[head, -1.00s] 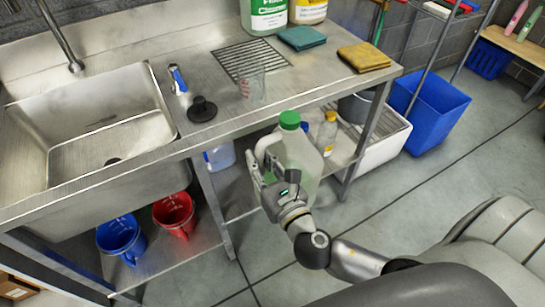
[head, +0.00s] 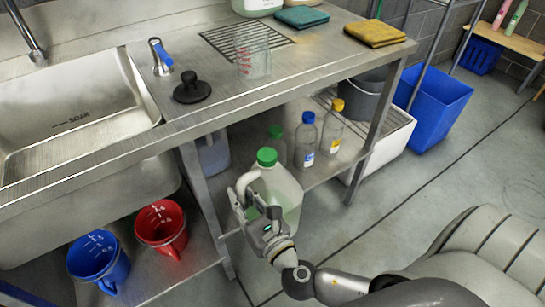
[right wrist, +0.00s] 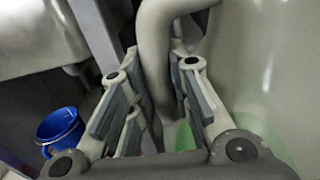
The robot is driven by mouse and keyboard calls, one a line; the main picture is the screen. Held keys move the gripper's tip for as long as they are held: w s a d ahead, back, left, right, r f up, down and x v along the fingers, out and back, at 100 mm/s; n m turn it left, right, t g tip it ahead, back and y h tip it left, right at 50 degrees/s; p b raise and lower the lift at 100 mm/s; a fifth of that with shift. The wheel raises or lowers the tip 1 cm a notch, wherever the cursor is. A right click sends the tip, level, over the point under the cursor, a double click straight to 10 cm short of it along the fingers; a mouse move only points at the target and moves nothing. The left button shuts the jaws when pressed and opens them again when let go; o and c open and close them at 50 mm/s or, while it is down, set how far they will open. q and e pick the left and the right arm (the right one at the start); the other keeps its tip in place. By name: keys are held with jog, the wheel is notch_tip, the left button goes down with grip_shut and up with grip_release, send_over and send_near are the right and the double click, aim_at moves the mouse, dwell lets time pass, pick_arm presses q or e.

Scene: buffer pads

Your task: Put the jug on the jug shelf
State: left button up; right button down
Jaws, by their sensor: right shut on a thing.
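The jug (head: 280,188) is translucent, with a green cap and green liquid low inside. It is upright in front of the lower shelf (head: 325,172) under the steel counter; I cannot tell whether it touches the shelf. My right gripper (head: 252,215) is shut on the jug's handle, on the left side of the jug. In the right wrist view the handle (right wrist: 155,40) runs between the fingers (right wrist: 160,100), with the jug body at the right. My left gripper is not in view.
Bottles with blue (head: 305,140) and yellow (head: 332,130) caps, and a green-capped one (head: 276,148), stand behind the jug. A pale container (head: 213,155) is left of them. Blue (head: 98,260) and red (head: 162,230) buckets are lower left. A counter leg (head: 205,205) stands beside the jug.

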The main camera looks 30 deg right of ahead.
jog(key=shift+w+a+f, duration=0.15)
jog(key=shift+w+f, duration=0.1)
jog(key=shift+f, duration=0.2)
jog(key=shift+w+b, duration=0.25)
jog(key=shift+b, duration=0.05)
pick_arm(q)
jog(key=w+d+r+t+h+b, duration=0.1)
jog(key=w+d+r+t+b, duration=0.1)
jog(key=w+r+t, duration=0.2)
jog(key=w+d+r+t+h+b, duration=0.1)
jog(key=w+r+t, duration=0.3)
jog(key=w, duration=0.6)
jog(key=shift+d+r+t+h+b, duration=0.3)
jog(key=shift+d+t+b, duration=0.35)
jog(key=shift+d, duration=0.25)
pick_arm(e)
jog(key=w+f, duration=0.1)
jog(key=w, duration=0.7)
jog(key=w+f, duration=0.2)
jog(key=w, duration=0.7)
jog(key=shift+w+a+f, duration=0.25)
jog(key=shift+a, duration=0.15)
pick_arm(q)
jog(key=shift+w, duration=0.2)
